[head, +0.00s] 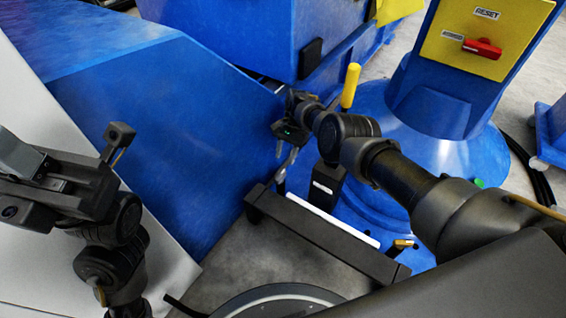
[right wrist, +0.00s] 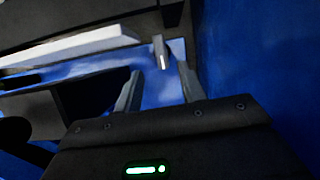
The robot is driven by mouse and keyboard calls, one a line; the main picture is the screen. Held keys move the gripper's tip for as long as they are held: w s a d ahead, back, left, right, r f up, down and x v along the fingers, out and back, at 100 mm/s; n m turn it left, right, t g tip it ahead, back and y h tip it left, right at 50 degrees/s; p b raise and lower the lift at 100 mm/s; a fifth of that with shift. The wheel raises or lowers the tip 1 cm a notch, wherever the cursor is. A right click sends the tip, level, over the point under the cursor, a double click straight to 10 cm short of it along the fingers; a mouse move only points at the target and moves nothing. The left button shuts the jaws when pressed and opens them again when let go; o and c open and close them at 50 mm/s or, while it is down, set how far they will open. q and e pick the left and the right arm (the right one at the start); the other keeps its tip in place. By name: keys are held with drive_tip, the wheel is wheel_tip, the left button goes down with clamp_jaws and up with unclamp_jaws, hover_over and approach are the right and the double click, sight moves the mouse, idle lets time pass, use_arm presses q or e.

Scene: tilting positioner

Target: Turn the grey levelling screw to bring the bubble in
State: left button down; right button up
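The grey levelling screw (right wrist: 162,53) shows in the right wrist view as a small grey cylinder at the end of a black bar. It also appears in the head view (head: 281,186), at the bar's left end. My right gripper (head: 285,160) is above it, fingers apart and pointing down. In the right wrist view the screw lies just beyond the gap between the fingertips (right wrist: 159,72); I see no contact. A white strip (head: 332,221) runs along the black bar (head: 325,241); no bubble can be made out. My left gripper (head: 25,180) is at the left edge, its fingers unclear.
A brass-coloured screw (head: 402,243) sits at the bar's right end. A yellow-handled lever (head: 350,86) rises behind my right arm. A large blue panel (head: 185,130) stands close left of my right gripper. A red switch (head: 482,48) is on a yellow plate.

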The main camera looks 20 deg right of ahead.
drive_tip(key=shift+p+v, duration=0.3)
drive_tip(key=shift+v, duration=1.25)
